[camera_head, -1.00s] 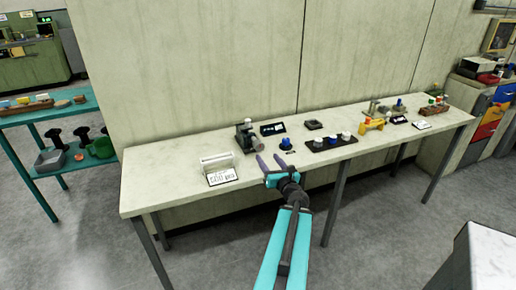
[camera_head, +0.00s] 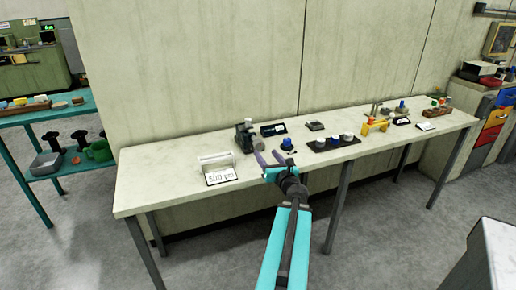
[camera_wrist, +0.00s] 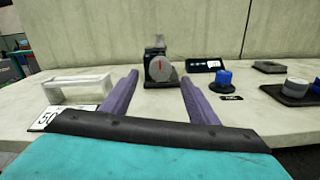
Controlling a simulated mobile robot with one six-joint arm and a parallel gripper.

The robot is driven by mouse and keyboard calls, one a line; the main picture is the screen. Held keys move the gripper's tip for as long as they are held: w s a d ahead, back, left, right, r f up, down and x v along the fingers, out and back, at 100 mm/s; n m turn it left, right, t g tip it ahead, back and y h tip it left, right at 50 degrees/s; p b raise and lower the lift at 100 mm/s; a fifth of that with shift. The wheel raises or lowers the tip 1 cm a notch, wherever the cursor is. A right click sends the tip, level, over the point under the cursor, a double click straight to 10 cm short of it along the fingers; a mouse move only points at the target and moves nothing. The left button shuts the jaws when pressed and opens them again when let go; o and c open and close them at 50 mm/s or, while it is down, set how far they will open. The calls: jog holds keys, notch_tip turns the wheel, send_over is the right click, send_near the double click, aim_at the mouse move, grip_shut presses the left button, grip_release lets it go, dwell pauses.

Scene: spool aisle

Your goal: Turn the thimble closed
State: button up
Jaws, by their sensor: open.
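A dark device with a round grey thimble (camera_wrist: 160,68) stands at the back of the table. The thimble's face bears a red line, close to upright, and points toward my gripper in the wrist view. In the head view the device (camera_head: 244,134) stands just beyond my fingers. My gripper (camera_head: 269,156) is open and empty, its purple fingers pointing at the device. In the wrist view the fingers (camera_wrist: 160,80) lie left and right of the thimble, which appears between the tips and still beyond them. No contact shows.
A white block-like frame (camera_wrist: 78,87) and a card reading 500 (camera_head: 221,176) stand left. Right are a dark display (camera_wrist: 207,65), a blue knob (camera_wrist: 224,79) and a black tray with several round pieces (camera_head: 333,143). A wall stands behind the table; its left end is clear.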

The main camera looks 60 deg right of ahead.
aim_at(260, 146)
jog(key=shift+b+x, duration=1.05)
jog(key=shift+b, duration=3.4)
jog(key=x, duration=0.2)
jog(key=shift+w+d+p, duration=0.3)
jog(key=shift+x, duration=2.75)
jog(key=shift+c, duration=0.4)
jog(key=c, duration=1)
